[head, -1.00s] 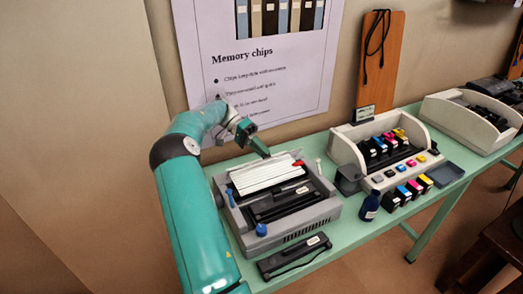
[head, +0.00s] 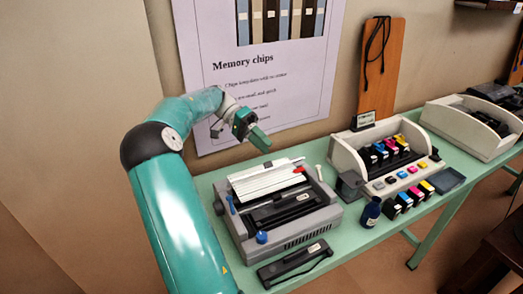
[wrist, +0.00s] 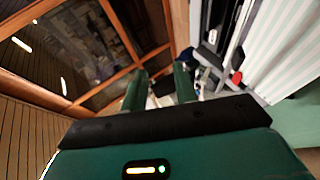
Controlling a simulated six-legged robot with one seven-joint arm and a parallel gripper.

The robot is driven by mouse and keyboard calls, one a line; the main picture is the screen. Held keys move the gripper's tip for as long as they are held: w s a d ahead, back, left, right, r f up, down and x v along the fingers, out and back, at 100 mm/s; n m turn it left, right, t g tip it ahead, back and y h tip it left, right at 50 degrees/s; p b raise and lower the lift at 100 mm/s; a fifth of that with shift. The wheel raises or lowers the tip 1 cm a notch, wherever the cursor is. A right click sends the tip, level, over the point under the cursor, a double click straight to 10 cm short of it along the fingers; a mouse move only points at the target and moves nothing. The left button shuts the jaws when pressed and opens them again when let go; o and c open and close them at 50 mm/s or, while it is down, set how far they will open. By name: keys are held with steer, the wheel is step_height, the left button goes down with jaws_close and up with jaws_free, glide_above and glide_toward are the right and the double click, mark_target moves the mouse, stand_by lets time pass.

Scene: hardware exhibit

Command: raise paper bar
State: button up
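A grey printer (head: 318,219) stands on the green table with striped white paper (head: 262,183) at its back. A thin pale bar (head: 282,163) lies along the paper's top edge, near a small red tab (head: 298,169). I take it for the paper bar; its exact tilt is too small to tell. My gripper (head: 260,139) is above and behind the printer, apart from the bar. In the wrist view my gripper (wrist: 160,86) shows two green fingers spread with nothing between them. The striped paper (wrist: 282,45) and red tab (wrist: 237,77) appear at the right there.
A blue knob (head: 262,237) is on the printer's front. A black cartridge (head: 295,262) lies in front of it. An ink cartridge display (head: 385,165) and a dark blue bottle (head: 371,212) stand to the right. A poster (head: 290,90) hangs on the wall close behind my gripper.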

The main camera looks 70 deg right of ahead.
steer(key=s+a+r, duration=0.2)
steer(key=a+r, duration=0.1)
steer(key=a, duration=0.5)
steer(key=shift+s+r, duration=0.25)
steer(key=shift+s, duration=0.1)
steer(key=shift+a, duration=0.1)
